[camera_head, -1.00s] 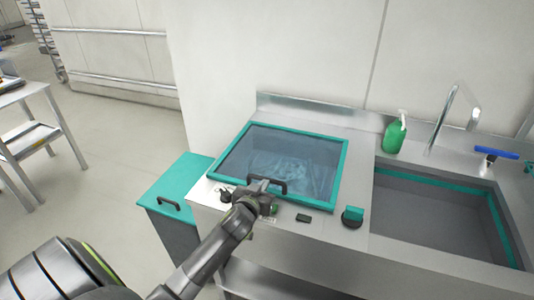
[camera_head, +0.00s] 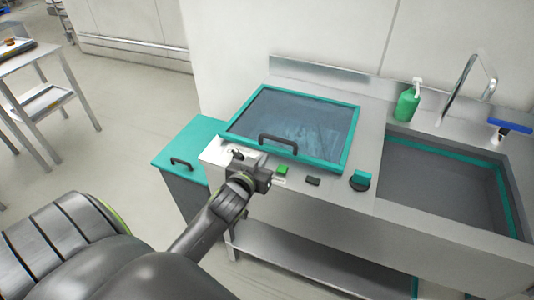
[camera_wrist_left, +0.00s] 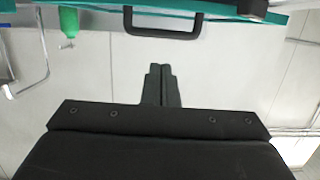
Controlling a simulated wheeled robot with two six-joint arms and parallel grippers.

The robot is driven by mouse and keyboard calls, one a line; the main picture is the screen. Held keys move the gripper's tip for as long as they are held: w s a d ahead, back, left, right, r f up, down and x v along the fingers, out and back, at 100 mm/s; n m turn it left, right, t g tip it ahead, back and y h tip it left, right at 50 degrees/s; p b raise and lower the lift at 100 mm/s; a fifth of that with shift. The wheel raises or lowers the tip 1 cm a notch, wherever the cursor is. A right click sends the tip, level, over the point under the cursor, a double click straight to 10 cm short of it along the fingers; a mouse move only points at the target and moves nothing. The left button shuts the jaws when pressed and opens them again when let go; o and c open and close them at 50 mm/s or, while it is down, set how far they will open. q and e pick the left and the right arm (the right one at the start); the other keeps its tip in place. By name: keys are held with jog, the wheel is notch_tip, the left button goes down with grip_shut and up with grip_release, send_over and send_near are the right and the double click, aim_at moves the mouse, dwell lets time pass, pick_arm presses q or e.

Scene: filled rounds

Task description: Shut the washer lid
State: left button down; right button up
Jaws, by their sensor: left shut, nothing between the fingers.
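The washer lid (camera_head: 352,137) is a dark glass panel in a teal frame, with a black bar handle (camera_head: 278,140) at its front edge. It lies down on the steel counter; I cannot tell whether a slight gap remains under it. In the left wrist view the lid's teal edge (camera_wrist_left: 220,17) and handle (camera_wrist_left: 162,36) cross the top, apart from my fingertips. My left gripper (camera_head: 238,156) is shut and empty, just in front of the lid, left of the handle. It also shows in the left wrist view (camera_wrist_left: 163,68). My right gripper is not in view.
Along the counter front are a green button (camera_head: 282,169), a black switch (camera_head: 312,181) and a teal knob (camera_head: 360,180). A sink (camera_head: 440,170), green bottle (camera_head: 406,104) and faucet (camera_head: 468,85) are at right. A teal-topped bin (camera_head: 190,145) stands left of the counter.

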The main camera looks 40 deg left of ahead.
pick_arm(q)
jog(key=shift+t, duration=0.7)
jog(key=shift+a+f+b+x, duration=0.15)
jog(key=shift+b+x, duration=0.6)
jog(key=shift+x, duration=1.05)
jog(key=shift+a+f+b+x, duration=0.1)
jog(key=shift+b+x, duration=0.6)
jog(key=shift+x, duration=1.1)
jog(key=shift+a+f+b+x, duration=0.15)
jog(key=shift+b+x, duration=0.6)
jog(key=shift+x, duration=1.05)
jog(key=shift+s+r, duration=0.1)
